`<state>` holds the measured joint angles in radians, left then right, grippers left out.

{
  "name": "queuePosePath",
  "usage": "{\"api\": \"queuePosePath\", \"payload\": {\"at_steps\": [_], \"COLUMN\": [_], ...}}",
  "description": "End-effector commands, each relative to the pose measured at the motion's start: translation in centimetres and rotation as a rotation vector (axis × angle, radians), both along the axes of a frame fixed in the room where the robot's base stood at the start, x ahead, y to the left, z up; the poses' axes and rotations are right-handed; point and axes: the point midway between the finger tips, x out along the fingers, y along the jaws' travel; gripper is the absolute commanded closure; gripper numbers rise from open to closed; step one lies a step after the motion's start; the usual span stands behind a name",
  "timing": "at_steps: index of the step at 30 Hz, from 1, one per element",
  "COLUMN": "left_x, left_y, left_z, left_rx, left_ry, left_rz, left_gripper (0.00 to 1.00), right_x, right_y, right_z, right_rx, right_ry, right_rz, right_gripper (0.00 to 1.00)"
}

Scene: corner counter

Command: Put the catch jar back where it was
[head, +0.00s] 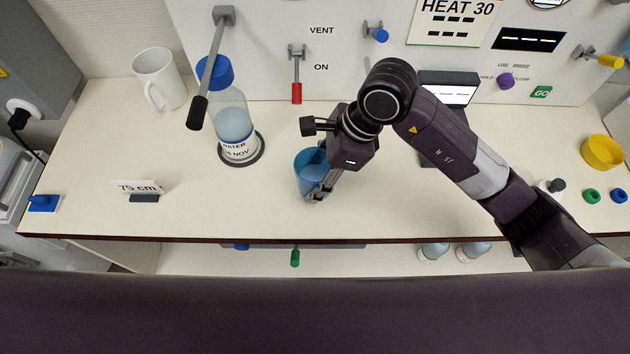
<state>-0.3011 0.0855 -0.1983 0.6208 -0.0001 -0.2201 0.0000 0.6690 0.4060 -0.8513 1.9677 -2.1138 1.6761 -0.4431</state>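A blue open-topped jar (305,165), the likely catch jar, is on or just above the counter, left of the middle. My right gripper (318,190) comes in from the right, with its fingers pointing down at the jar's right side. The fingers overlap the jar and hide part of it. The frame does not show clearly whether they are closed on it, nor whether the jar's base touches the counter. My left gripper is not in view.
A blue-capped water bottle (233,120) stands on a dark round base (258,158) under a grey lever (217,50). A yellow cup (602,152) stands right. Front-centre counter is clear.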

Motion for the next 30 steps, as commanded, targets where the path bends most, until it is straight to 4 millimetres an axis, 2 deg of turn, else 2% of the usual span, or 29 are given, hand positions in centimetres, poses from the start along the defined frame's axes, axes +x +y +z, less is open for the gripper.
{"api": "queuePosePath", "payload": {"at_steps": [5,12,23,24,28,30], "left_x": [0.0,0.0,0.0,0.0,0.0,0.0], "left_y": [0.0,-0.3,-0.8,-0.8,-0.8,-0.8], "left_z": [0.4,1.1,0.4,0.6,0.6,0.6], "left_rx": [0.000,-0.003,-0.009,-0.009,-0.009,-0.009], "left_ry": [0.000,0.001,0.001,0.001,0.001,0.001], "left_rz": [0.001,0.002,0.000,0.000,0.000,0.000], "left_gripper": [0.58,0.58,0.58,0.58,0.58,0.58], "right_x": [-0.1,0.0,0.0,0.0,0.0,0.0], "right_y": [0.0,0.0,0.0,0.0,0.0,0.0], "right_z": [-1.2,-4.0,-4.5,-4.4,-4.3,-4.3], "right_rx": [0.000,0.001,0.001,0.000,0.000,0.000], "right_ry": [0.002,0.000,-0.002,-0.001,0.000,0.000], "right_rz": [-0.001,0.000,0.000,0.001,0.001,0.001], "right_gripper": [0.90,0.90,0.90,0.50,0.36,0.36]}}
